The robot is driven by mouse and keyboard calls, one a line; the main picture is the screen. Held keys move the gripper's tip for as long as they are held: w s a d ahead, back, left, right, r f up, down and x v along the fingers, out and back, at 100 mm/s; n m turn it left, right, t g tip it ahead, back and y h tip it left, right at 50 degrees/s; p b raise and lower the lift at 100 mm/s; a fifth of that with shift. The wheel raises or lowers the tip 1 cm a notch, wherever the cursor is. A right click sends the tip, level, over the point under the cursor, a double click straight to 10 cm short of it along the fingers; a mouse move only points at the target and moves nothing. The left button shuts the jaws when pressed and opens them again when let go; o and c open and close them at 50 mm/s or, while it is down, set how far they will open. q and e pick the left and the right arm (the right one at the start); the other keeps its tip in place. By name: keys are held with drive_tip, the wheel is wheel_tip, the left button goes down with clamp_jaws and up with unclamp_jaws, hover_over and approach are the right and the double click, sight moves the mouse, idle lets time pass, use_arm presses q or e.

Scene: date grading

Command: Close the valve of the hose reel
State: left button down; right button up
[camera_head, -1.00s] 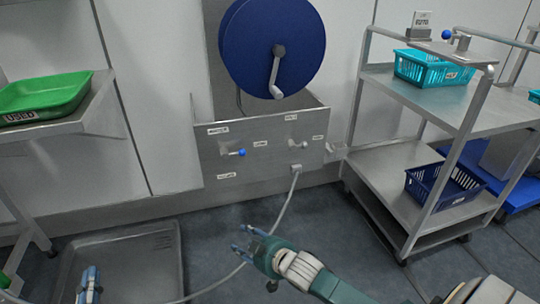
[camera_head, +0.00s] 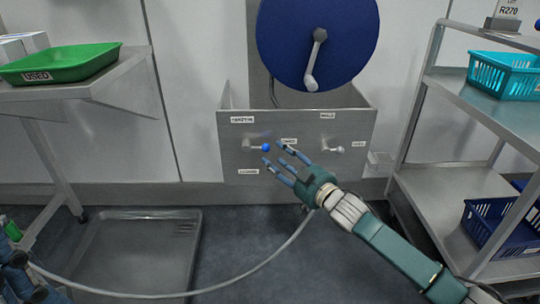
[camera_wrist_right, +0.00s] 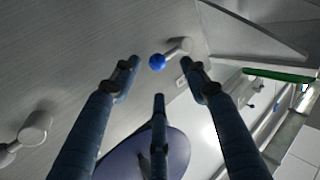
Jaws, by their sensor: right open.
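The hose reel (camera_head: 345,40) is a dark blue disc with a grey crank, above a steel panel (camera_head: 232,172) with small labels. A valve lever with a blue ball knob (camera_head: 265,148) is on the panel's left part. A second, grey lever (camera_head: 332,149) is on its right part. My right gripper (camera_head: 274,153) is open, its fingers pointing at the blue knob. In the right wrist view the blue knob (camera_wrist_right: 157,62) lies ahead between the open fingers, with no contact visible. My left gripper (camera_head: 18,270) is partly in view at the lower left; its finger state is unclear.
A pale hose (camera_head: 235,278) runs across the floor from under the panel. A steel floor tray (camera_head: 135,262) lies at left. A green tray (camera_head: 60,63) is on the left table. A steel rack (camera_head: 440,185) with blue baskets stands right.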

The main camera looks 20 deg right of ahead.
sight(268, 149)
drive_tip(key=b+x, duration=0.1)
drive_tip(key=x, duration=0.4)
clamp_jaws()
